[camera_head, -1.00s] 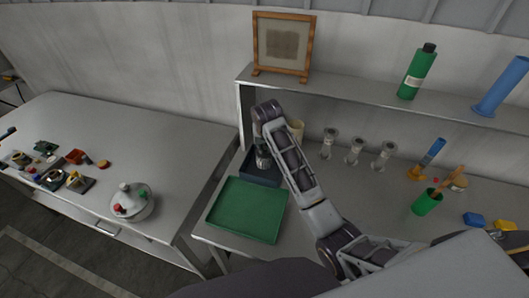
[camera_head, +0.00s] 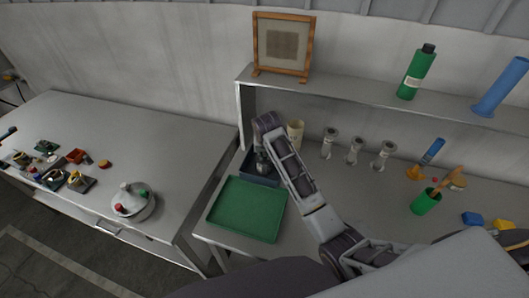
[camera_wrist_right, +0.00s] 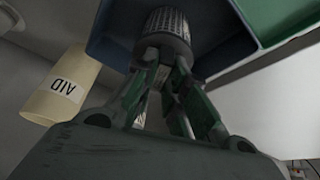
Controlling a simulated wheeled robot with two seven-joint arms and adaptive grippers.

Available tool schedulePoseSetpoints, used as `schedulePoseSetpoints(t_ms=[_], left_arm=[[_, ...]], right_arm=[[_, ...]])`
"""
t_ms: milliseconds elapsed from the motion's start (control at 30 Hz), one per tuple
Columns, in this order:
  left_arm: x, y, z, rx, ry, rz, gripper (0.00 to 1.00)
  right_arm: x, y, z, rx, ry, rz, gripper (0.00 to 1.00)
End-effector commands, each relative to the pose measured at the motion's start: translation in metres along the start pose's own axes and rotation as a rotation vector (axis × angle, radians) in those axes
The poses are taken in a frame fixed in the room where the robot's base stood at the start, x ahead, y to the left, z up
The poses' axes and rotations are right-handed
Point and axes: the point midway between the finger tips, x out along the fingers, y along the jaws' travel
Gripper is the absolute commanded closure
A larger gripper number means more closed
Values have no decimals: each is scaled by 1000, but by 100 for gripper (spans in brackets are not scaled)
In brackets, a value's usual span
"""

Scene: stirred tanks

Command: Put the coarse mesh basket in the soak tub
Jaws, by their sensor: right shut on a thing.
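The mesh basket (camera_wrist_right: 166,24), a small dark grey cylinder with a ribbed mesh wall, is between my right gripper's fingertips in the right wrist view. My right gripper (camera_wrist_right: 165,62) is shut on it. The soak tub appears to be the dark blue container (camera_head: 248,168) behind the green tray in the head view. Its blue wall also shows around the basket in the wrist view (camera_wrist_right: 113,35). In the head view my right gripper (camera_head: 262,166) points down at the tub, and the basket is hard to make out. I cannot tell whether the basket touches the tub floor. My left gripper is not in view.
An empty green tray (camera_head: 247,209) lies in front of the tub. A cream cup (camera_head: 296,132) stands behind my forearm; its label shows in the wrist view (camera_wrist_right: 62,88). Three grey flared pieces (camera_head: 353,151) stand to the right. A shelf (camera_head: 370,97) overhangs the back.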

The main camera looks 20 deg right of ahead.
Motion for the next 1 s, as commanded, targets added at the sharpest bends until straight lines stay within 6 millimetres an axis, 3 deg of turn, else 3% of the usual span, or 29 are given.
schedulePoseSetpoints(t_ms=[33,200,667,1000], left_arm=[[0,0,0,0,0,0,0],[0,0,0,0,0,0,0],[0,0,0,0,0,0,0],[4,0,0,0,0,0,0]], right_arm=[[0,0,0,0,0,0,84],[0,0,0,0,0,0,65],[-4,0,-1,0,0,0,65],[-35,0,-1,0,2,-2,65]])
